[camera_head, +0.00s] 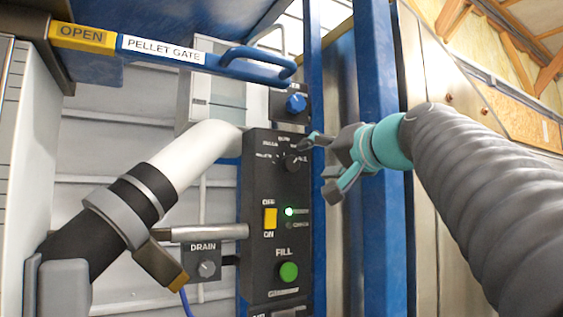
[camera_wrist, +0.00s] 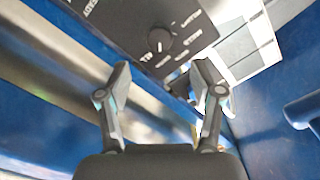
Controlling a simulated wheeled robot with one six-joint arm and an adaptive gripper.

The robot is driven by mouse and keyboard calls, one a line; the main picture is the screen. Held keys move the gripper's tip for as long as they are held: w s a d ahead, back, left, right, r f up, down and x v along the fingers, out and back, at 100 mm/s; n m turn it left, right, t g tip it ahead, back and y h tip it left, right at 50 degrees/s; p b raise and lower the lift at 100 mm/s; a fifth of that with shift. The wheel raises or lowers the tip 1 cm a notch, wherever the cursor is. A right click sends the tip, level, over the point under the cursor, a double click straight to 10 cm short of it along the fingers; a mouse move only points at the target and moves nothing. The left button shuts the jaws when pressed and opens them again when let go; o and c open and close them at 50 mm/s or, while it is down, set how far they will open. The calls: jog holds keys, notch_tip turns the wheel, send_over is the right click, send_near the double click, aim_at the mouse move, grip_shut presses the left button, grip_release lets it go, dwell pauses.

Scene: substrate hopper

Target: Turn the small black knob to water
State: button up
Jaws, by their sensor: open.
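The small black knob (camera_head: 292,162) sits on the upper part of a black control panel (camera_head: 257,192), with small white labels in an arc around it. The labels are too small to read surely. The knob also shows in the wrist view (camera_wrist: 160,40), at the top middle, with a pale pointer mark on its face. My gripper (camera_head: 322,166) is open just right of the knob, at about its height. In the wrist view its two fingertips (camera_wrist: 163,76) are spread wide, with the knob beyond the gap between them. Nothing is between the fingers, and they look apart from the knob.
A blue knob (camera_head: 296,103) is above the black one. A yellow switch (camera_head: 270,218), a lit green lamp and a green FILL button (camera_head: 288,271) are below. A DRAIN box (camera_head: 206,265) and white pipe (camera_head: 192,153) are left. A blue post (camera_head: 378,160) stands right, behind my gripper.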

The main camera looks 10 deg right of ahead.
jog(key=shift+v, duration=0.95)
jog(key=s+a+f+n+g+h, duration=0.1)
jog(key=s+a+f+g, duration=0.15)
jog(key=f, duration=1.05)
jog(key=s+a+f+g+h, duration=0.15)
jog(key=f+g, duration=0.25)
jog(key=f, duration=0.9)
jog(key=s+f+n+g+h, duration=0.1)
jog(key=s+f+g, duration=0.1)
jog(key=s+f, duration=0.5)
jog(key=s+f+n+g+h, duration=0.2)
jog(key=s+f, duration=0.6)
jog(key=f, duration=1.2)
jog(key=shift+f+n+g, duration=0.3)
jog(key=shift+g, duration=0.25)
jog(key=shift+s+d, duration=0.1)
jog(key=shift+s, duration=0.05)
